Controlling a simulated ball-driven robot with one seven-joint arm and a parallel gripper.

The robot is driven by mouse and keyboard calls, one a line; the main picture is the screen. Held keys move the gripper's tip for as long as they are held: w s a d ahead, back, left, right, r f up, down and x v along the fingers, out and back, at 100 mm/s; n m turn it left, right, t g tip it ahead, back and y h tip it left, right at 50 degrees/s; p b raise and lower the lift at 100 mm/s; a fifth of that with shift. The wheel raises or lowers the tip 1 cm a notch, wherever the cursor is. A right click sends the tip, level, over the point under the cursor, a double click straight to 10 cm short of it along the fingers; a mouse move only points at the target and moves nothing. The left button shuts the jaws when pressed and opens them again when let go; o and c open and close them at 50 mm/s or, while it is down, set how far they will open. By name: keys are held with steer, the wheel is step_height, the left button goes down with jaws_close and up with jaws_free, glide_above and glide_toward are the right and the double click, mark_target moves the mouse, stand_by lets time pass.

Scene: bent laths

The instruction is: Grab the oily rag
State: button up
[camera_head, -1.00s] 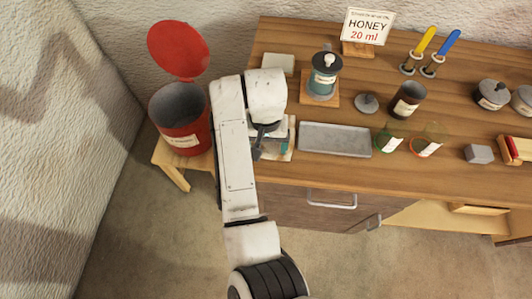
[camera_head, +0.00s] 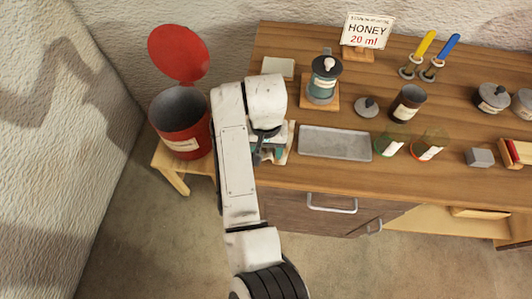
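A teal cloth-like patch (camera_head: 278,148), which may be the oily rag, lies on a pale board (camera_head: 289,143) at the left end of the wooden counter. It is mostly hidden by my arm and gripper. My gripper (camera_head: 258,157) points down right over or at this patch. Its dark fingers are small and partly covered by my white wrist. I cannot tell whether they touch the cloth or whether they are open or shut.
A red bin (camera_head: 183,127) with its lid raised stands on a low wooden stool (camera_head: 172,172), left of my arm. A grey tray (camera_head: 335,143) lies right of my gripper. A lidded jar (camera_head: 323,80), a dark cup (camera_head: 407,102) and glasses (camera_head: 430,147) stand farther along the counter.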

steer(key=shift+f, duration=0.1)
steer(key=c, duration=0.8)
steer(key=shift+c, duration=0.5)
steer(key=shift+r, duration=0.2)
jaws_close()
step_height(320, 180, up, 12)
steer(key=p, duration=0.7)
steer(key=shift+p, duration=0.35)
steer(key=shift+f, duration=0.1)
step_height(320, 180, up, 9)
